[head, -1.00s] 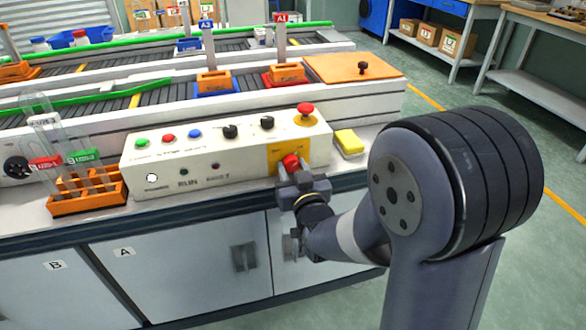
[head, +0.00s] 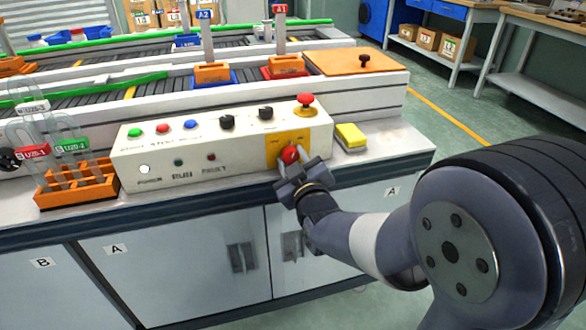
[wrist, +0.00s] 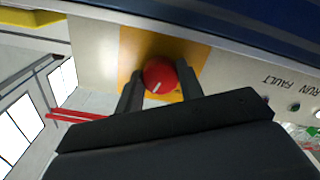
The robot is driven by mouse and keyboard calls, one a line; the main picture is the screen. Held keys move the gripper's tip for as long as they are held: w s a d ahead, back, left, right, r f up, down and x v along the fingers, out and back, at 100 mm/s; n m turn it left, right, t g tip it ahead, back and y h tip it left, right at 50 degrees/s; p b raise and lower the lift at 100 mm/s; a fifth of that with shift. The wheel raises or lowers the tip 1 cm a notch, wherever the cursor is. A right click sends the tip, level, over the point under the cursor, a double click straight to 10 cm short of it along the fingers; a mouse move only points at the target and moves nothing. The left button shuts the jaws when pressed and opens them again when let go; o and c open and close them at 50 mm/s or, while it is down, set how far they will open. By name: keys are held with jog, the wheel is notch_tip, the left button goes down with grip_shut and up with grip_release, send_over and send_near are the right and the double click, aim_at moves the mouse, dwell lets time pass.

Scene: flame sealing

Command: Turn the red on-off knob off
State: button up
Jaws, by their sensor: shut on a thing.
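The red on-off knob (head: 290,154) is on a yellow plate (head: 272,152) at the right end of the control box's front face. The knob also shows in the wrist view (wrist: 160,73), with a short white mark on its face. My gripper (head: 289,163) is at the knob, with one finger on each side of it, shut on it. The wrist view shows the two fingers (wrist: 159,82) flanking the knob; the exact contact is hard to see.
A red mushroom button (head: 305,100) stands on top of the control box (head: 225,160), above the knob. A yellow block (head: 350,136) lies just right of the box. An orange rack (head: 75,190) with tubes stands at the left. Cabinet doors (head: 330,225) are below.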

jog(key=n+b, duration=0.3)
jog(key=n, duration=0.3)
jog(key=n+b, duration=0.1)
jog(key=n, duration=0.4)
jog(key=shift+r+n+b, duration=0.1)
jog(key=shift+n+b, duration=0.25)
jog(key=shift+n, duration=0.05)
dwell(0.3)
jog(key=o, duration=1)
jog(key=p+v, duration=0.2)
jog(key=v, duration=0.9)
jog(key=shift+w, duration=0.2)
